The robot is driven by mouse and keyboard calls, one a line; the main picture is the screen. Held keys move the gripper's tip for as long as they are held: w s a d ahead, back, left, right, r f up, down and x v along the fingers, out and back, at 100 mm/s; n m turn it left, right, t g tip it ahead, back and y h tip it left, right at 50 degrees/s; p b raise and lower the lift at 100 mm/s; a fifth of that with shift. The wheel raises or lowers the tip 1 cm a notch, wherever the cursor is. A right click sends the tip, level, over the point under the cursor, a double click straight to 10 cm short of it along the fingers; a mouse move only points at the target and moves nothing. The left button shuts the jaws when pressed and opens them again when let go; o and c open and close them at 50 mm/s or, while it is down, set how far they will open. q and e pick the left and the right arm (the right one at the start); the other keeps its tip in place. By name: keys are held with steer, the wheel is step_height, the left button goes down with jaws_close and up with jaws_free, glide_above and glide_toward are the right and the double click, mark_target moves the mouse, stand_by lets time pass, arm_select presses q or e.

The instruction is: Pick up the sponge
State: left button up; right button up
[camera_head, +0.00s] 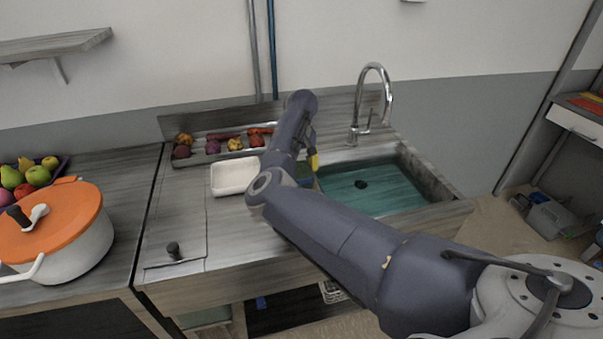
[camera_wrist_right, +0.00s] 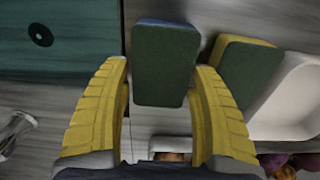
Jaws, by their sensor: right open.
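In the right wrist view, a dark green sponge (camera_wrist_right: 165,62) with a blue edge lies on the grey counter, in line with the gap between my fingers. A second green sponge (camera_wrist_right: 248,75) with a yellow edge lies to its right, beside a white dish. My right gripper (camera_wrist_right: 162,70) is open, with a yellow finger on each side of the blue-edged sponge in the picture; I cannot tell whether they touch it. In the head view my right gripper (camera_head: 313,161) is over the counter by the sink, and my arm largely hides the sponges. My left gripper is out of view.
The sink (camera_head: 345,190) with a tall faucet (camera_head: 355,133) is right of the gripper. The white dish (camera_head: 234,176) is to the left, with a tray of vegetables (camera_head: 213,150) behind it. A white pot with an orange lid (camera_head: 58,224) stands far left.

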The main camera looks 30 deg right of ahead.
mark_target(301, 166)
steer(key=shift+f, duration=0.65)
steer(key=c, duration=0.4)
steer(key=shift+c, duration=0.3)
steer(key=shift+r, duration=0.15)
step_height(301, 166, up, 20)
steer(key=shift+o, duration=0.5)
